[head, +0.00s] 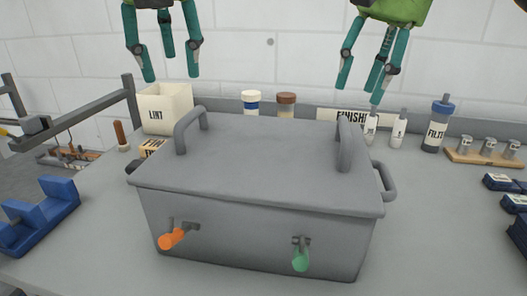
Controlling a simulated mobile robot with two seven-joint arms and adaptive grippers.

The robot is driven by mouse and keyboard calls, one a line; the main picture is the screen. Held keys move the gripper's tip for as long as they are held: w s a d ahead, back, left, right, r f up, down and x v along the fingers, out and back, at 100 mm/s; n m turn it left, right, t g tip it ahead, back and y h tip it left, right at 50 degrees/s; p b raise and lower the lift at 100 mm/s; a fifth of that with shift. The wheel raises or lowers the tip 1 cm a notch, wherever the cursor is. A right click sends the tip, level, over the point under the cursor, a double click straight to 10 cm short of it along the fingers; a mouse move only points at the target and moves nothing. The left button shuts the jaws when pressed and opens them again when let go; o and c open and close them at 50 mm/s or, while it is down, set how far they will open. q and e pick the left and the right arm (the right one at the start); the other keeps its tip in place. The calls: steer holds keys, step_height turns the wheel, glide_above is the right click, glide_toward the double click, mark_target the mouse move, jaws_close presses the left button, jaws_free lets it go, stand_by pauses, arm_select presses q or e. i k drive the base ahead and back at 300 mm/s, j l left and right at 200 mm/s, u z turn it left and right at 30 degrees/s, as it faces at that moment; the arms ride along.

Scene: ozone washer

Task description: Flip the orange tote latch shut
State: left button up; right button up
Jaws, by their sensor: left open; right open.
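A large grey tote (258,175) with its lid down sits in the middle of the bench. An orange latch (173,238) sticks out from the left of its front face, slanting down to the left from a small pivot. A green latch (300,258) on the right of the front face hangs roughly downward. My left gripper (170,72) is open and empty, high above the back left of the tote. My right gripper (368,88) is open and empty, high above the back right. Neither touches the tote.
Two handles (190,128) (344,145) rise from the lid. A LINT bin (165,108) and bottles (436,125) stand behind. Blue holders (40,213) lie at left, with blue items (505,182) at right.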

mark_target(167, 242)
steer(key=k+l, duration=0.25)
steer(key=k, duration=0.25)
steer(key=k+l, duration=0.2)
steer(key=k, duration=0.25)
steer(key=k+l, duration=0.25)
steer(key=k, duration=0.25)
steer(key=k+l, duration=0.25)
steer(key=k, duration=0.2)
